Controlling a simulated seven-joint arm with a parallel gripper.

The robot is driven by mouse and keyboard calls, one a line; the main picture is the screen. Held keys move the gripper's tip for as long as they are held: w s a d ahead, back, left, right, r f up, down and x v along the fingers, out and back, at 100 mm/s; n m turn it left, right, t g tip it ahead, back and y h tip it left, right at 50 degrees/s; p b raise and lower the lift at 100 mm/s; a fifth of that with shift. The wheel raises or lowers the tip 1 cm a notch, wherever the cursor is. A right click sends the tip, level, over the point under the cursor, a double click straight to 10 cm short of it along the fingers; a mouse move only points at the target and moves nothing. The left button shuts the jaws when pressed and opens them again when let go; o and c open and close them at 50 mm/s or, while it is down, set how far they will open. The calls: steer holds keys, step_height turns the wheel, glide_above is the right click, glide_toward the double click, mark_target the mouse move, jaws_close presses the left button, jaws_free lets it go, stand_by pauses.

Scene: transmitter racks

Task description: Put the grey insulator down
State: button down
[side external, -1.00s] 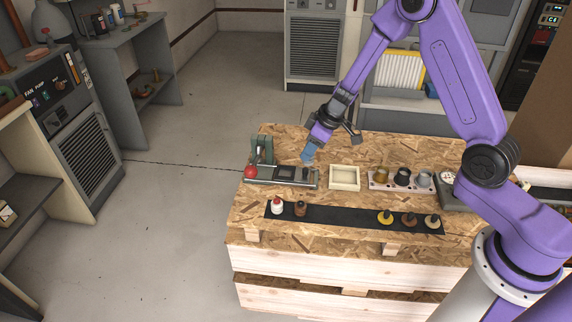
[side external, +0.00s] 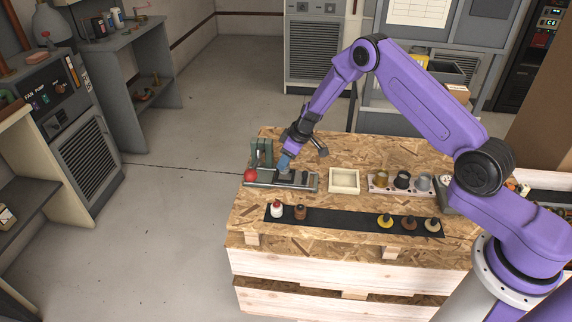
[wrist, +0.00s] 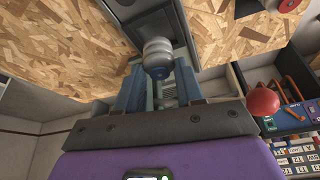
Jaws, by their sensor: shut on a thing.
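The grey insulator (wrist: 157,56), a small ribbed round piece, is between the blue fingers of my gripper (wrist: 159,82) in the wrist view. The gripper is shut on it. In the side view my gripper (side external: 284,166) points down over the grey-green fixture (side external: 307,184), at its dark square pad (side external: 286,177). The insulator is hidden there by the fingers. I cannot tell whether its base touches the pad.
The fixture has a green upright clamp (side external: 262,152) and a red ball knob (side external: 251,175) left of my gripper. An empty cream tray (side external: 344,181) and a rack of cups (side external: 402,181) stand to the right. Several bottles and knobbed pieces sit on a black strip (side external: 345,217) in front.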

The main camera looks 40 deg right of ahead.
steer(key=shift+f, duration=1.1)
steer(key=shift+f, duration=0.15)
steer(key=c, duration=0.7)
jaws_free()
